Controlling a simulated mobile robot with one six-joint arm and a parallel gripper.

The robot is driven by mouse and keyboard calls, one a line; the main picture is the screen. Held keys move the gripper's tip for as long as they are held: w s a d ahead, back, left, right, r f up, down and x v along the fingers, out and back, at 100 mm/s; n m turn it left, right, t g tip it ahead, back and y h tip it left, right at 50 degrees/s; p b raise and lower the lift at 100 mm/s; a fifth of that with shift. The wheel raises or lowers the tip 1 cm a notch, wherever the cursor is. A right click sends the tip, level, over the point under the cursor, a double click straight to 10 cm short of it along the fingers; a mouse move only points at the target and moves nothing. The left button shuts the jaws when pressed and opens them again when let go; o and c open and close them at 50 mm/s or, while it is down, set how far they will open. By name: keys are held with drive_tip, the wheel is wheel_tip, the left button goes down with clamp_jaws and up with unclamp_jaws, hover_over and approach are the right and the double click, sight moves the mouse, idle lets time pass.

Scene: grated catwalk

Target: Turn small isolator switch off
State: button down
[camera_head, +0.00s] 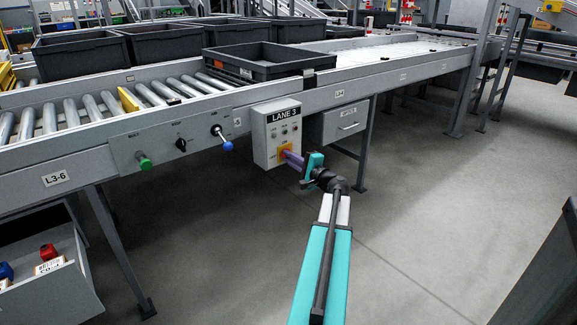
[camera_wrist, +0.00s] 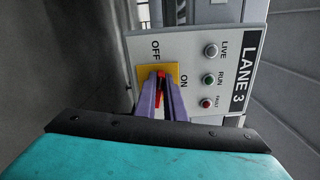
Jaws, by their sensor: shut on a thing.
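The isolator switch is a red handle (camera_wrist: 161,79) on a yellow plate (camera_wrist: 145,72), on the grey LANE 3 box. In the wrist view OFF is printed above the plate and ON to its right. My gripper (camera_wrist: 160,86) is shut on the red handle, one purple finger on each side. The handle appears to run up and down in that picture, towards the OFF side, but the fingers hide much of it. In the head view the yellow plate (camera_head: 284,149) shows at the box's lower right, with my gripper (camera_head: 289,157) against it and the handle hidden.
The LANE 3 box (camera_head: 262,140) hangs on the conveyor's side rail. Left of it are a green button (camera_head: 145,162), a black knob (camera_head: 181,145) and a blue-tipped lever (camera_head: 227,146). A grey drawer (camera_head: 345,124) is at its right. Black crates stand on the rollers.

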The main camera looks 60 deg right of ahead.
drive_tip(key=shift+w+a+f+n+b, duration=0.1)
drive_tip(key=shift+n+b, duration=0.5)
drive_tip(key=shift+n, duration=0.05)
drive_tip(key=shift+w+a+f+n+b, duration=0.1)
drive_tip(key=shift+n+b, duration=0.5)
drive_tip(key=shift+n, duration=0.05)
drive_tip(key=shift+r, duration=0.1)
drive_tip(key=c, duration=1.8)
unclamp_jaws()
drive_tip(key=shift+c, duration=0.2)
drive_tip(key=shift+s+d, duration=0.1)
drive_tip(key=shift+s, duration=0.1)
drive_tip(key=p+v, duration=0.4)
drive_tip(key=v, duration=0.9)
drive_tip(key=shift+s, duration=0.3)
